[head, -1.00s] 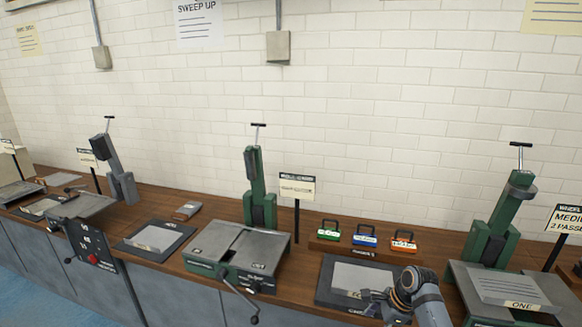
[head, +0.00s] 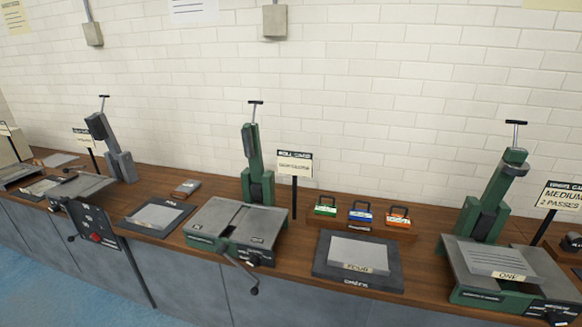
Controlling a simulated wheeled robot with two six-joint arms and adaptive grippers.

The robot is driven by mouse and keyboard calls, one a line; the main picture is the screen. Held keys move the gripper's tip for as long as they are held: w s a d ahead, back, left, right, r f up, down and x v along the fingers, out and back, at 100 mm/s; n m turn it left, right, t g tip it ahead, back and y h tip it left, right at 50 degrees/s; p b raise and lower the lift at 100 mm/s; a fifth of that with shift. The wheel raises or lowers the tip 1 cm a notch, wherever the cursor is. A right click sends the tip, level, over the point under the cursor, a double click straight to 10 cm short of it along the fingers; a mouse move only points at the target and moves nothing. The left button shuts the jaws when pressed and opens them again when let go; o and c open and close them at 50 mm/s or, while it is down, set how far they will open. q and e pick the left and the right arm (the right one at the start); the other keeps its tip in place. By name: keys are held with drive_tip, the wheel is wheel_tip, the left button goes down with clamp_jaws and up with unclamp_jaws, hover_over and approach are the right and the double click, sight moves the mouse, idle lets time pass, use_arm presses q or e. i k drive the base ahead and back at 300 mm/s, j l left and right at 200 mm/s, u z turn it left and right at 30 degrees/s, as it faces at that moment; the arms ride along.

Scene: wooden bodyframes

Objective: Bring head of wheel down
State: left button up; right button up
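Three upright machines with tilted heads and T-shaped handles on top stand along the bench. The middle green machine (head: 253,160) stands behind a grey flat bed (head: 213,222) with a crank at its front. The right green machine (head: 492,197) stands behind a bed that bears a grey plate labelled ONE (head: 495,262). The left machine (head: 110,147) is grey, with a dark control panel (head: 92,226) in front. Each head is raised above its bed. I cannot tell which machine's head the task means. Neither of my grippers is in view.
A plate labelled FOUR (head: 358,253) lies on a dark mat (head: 331,270) between the middle and right machines. Behind it is a rack with green, blue and orange handled blocks (head: 360,212). Sign posts (head: 294,197) stand on the wooden bench. Bare bench shows around the mats.

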sight(512, 165)
drive_tip(key=z, duration=1.4)
drive_tip(key=i+l, duration=0.1)
drive_tip(key=l, duration=0.25)
drive_tip(key=z, duration=0.05)
